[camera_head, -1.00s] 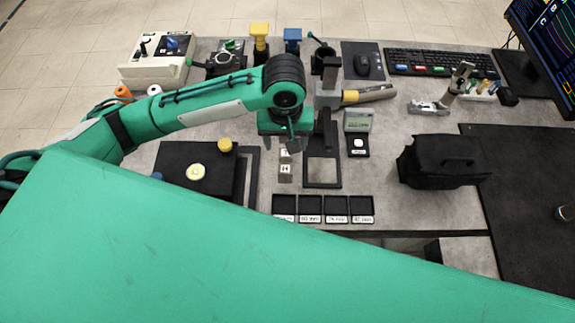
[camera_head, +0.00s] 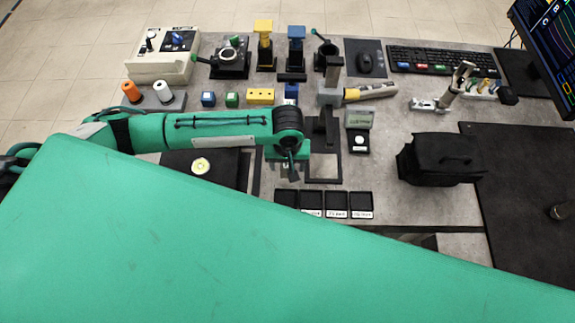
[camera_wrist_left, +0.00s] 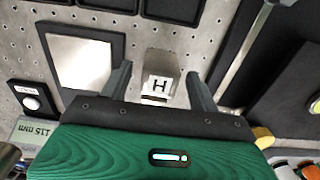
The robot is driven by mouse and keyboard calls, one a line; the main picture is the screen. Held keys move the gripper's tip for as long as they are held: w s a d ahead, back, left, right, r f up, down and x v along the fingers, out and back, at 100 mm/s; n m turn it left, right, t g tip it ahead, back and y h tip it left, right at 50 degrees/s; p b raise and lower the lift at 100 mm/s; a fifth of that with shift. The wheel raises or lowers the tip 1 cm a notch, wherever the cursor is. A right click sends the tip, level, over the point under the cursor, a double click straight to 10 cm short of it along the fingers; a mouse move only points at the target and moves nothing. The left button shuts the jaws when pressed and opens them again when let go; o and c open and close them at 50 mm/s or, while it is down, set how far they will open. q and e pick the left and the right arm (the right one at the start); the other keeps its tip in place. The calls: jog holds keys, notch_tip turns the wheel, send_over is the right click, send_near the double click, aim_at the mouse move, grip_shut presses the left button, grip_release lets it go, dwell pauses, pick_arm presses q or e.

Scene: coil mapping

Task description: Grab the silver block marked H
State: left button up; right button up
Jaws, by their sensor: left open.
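The silver block marked H (camera_wrist_left: 159,66) stands on the perforated metal table in the left wrist view, its H label facing the gripper. My left gripper (camera_wrist_left: 162,82) is open, with one finger on each side of the block and visible gaps between the fingers and the block. In the head view the left gripper (camera_head: 289,172) hangs over the block's spot and mostly hides the block. My right gripper is not in view.
A black frame with a light plate (camera_head: 323,168) stands just right of the gripper. Black trays (camera_head: 336,199) line the front edge. A black mat (camera_head: 223,166) with a round yellow-white disc (camera_head: 201,166) lies left. A small scale (camera_head: 358,120) and a black case (camera_head: 441,160) are at right.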

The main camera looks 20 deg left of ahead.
pick_arm(q)
jog(key=shift+f, duration=0.25)
jog(key=c, duration=1.2)
jog(key=shift+r, duration=0.1)
